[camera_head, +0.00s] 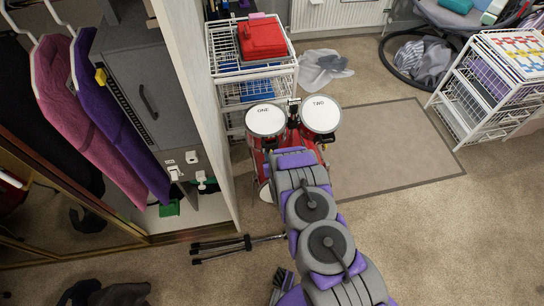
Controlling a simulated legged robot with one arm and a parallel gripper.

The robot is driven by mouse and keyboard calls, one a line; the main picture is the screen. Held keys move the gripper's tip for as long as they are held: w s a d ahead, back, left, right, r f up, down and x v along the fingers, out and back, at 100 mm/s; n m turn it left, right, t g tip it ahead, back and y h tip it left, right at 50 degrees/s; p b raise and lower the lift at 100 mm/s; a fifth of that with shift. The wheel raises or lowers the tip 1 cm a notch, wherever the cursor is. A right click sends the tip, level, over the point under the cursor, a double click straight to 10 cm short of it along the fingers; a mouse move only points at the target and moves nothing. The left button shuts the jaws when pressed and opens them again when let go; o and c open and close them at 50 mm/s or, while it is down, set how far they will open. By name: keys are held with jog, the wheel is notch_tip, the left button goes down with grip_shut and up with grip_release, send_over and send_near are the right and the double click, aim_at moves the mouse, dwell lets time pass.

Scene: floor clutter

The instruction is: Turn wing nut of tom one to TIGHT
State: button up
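A red drum kit stands beyond my arm. Tom one (266,120), with a white head marked ONE, is on the left. Tom two (320,114), marked TWO, is on the right. A mount with dark and metal parts (294,108) shows between them. The wing nut of tom one is too small or hidden, and I cannot tell its setting. My grey and purple arm reaches from the bottom right up to the drums. Its end, with my gripper (296,158), is just in front of the toms. I cannot make out the fingers or whether they touch anything.
A white wire rack (229,63) with a red case (262,38) stands behind the drums. A cabinet wall (205,110) is close on the left. A black stand (235,245) lies on the carpet. The mat (388,150) at right is clear. Another wire rack (470,88) stands far right.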

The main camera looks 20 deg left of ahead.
jog(key=shift+d, duration=0.15)
jog(key=p+v, duration=0.4)
jog(key=v, duration=1.3)
jog(key=shift+s+f, duration=0.1)
jog(key=shift+s, duration=0.1)
